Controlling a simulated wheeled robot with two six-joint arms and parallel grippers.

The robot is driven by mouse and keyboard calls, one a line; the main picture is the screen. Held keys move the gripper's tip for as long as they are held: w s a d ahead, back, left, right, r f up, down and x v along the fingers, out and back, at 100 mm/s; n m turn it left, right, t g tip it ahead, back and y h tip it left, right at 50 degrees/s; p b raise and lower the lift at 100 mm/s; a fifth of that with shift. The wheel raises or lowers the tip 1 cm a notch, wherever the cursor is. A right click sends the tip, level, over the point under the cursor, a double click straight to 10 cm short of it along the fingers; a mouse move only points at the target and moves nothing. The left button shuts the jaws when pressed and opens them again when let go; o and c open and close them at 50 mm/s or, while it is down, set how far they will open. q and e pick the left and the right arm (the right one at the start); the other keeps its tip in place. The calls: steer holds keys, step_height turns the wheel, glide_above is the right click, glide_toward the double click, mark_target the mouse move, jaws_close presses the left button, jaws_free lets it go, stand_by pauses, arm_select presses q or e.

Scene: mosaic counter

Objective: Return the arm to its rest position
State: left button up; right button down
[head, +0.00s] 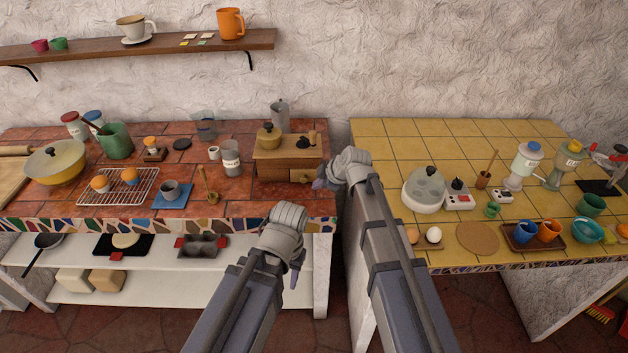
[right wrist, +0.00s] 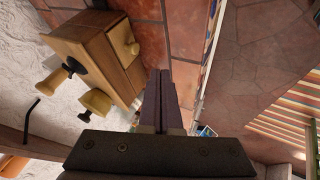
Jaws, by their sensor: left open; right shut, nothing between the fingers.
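My right gripper (head: 322,182) hangs at the gap between the two counters, just right of the wooden box with a drawer (head: 287,157). In the right wrist view its fingers (right wrist: 159,100) are pressed together with nothing between them. The box (right wrist: 100,50) shows there to the left of the fingers, close by but apart from them. My left gripper (head: 296,268) is lower, in front of the red-tiled counter's edge. It is open and seems empty, though its fingers are mostly hidden behind its wrist.
The red-tiled counter (head: 240,208) at left holds a wire rack (head: 118,187), a green jug (head: 115,140) and a blue mat (head: 172,204). The yellow-tiled counter (head: 395,150) at right holds an egg cooker (head: 425,190) and a tray of cups (head: 533,237). A white shelf (head: 220,278) lies below.

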steer(key=shift+d, duration=0.1)
steer(key=s+d+f+m+g+h, duration=0.1)
steer(key=s+m, duration=0.5)
steer(key=s, duration=0.8)
steer(key=s+d+f+m+g+h, duration=0.1)
steer(key=s+f+m+g+h, duration=0.2)
steer(key=s, duration=1.1)
steer(key=shift+s+d+f+m+g+h, duration=0.3)
steer(key=shift+m+g+h, duration=0.8)
steer(key=shift+m, duration=0.8)
